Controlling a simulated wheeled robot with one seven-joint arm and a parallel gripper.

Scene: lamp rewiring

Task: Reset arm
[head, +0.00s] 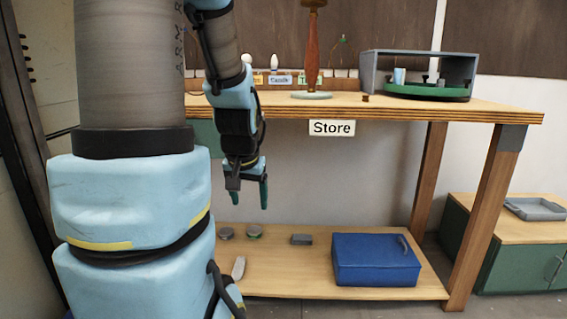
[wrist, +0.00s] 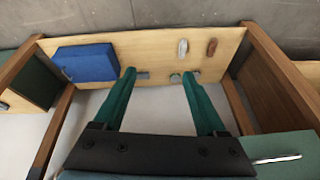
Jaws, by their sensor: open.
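My arm hangs down at the left of the head view, with pale blue links. My gripper (head: 250,195) points down in front of the workbench, below the tabletop edge and above the lower shelf. In the wrist view my gripper (wrist: 158,78) shows two green fingers spread apart with nothing between them. It is open and touches nothing that I can see. The workbench (head: 430,112) has a wooden top with a "Store" label (head: 332,128) on its front edge.
The lower shelf (head: 290,283) holds a blue box (head: 375,260), a small grey block (head: 301,240) and small round items. On top stand a brown lamp column (head: 312,50) and a grey open housing (head: 365,72) with a green round base. A green cabinet with a grey tray (head: 535,208) is at right.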

